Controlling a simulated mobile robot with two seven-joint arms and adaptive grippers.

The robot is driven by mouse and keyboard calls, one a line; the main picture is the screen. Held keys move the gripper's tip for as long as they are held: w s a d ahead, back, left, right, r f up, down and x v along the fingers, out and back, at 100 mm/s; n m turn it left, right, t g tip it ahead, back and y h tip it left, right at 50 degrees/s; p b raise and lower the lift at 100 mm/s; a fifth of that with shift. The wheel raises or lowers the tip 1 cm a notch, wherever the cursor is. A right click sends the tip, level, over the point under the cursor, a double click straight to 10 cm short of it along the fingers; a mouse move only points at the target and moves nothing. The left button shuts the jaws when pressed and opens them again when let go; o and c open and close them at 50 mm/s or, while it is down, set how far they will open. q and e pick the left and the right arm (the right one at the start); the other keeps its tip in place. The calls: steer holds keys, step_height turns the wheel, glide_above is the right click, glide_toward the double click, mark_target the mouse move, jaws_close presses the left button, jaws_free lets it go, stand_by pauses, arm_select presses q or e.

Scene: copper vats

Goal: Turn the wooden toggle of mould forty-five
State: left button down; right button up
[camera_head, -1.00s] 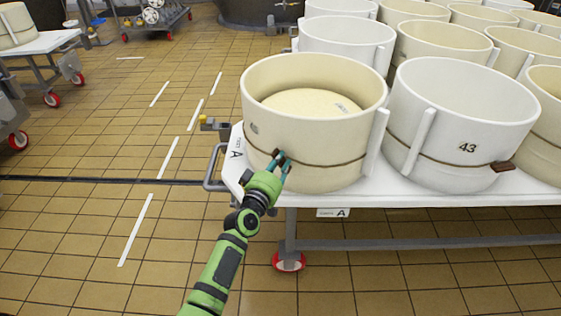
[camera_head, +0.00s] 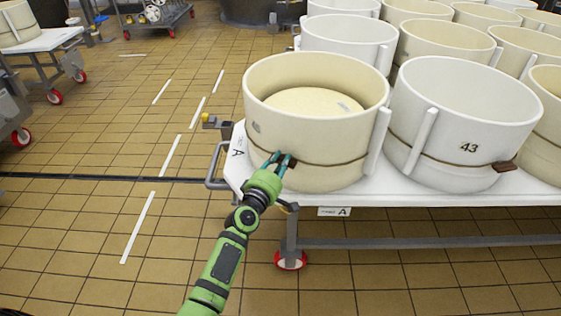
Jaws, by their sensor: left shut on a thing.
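A cream round mould (camera_head: 310,130) with a pale cheese inside stands at the front left corner of the white table. No number can be read on the side facing me. A dark cord runs around it, and its small dark brown wooden toggle (camera_head: 292,162) shows at the front left wall. My left gripper (camera_head: 279,160) is shut on the toggle, close against the wall, and its fingers hide part of it. My right gripper is not in view.
A white mould marked 43 (camera_head: 430,120) stands close on the right, with its own brown toggle (camera_head: 503,166). More moulds fill the table (camera_head: 400,193) behind. The tiled floor (camera_head: 100,225) at left is mostly clear.

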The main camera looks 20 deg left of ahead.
arm_select(q)
steer(key=shift+n, duration=0.3)
stand_by(0.4)
steer(key=c, duration=1.1)
jaws_free()
steer(key=s, duration=0.4)
steer(key=s+a, duration=0.1)
steer(key=s, duration=0.7)
steer(key=shift+a, duration=0.15)
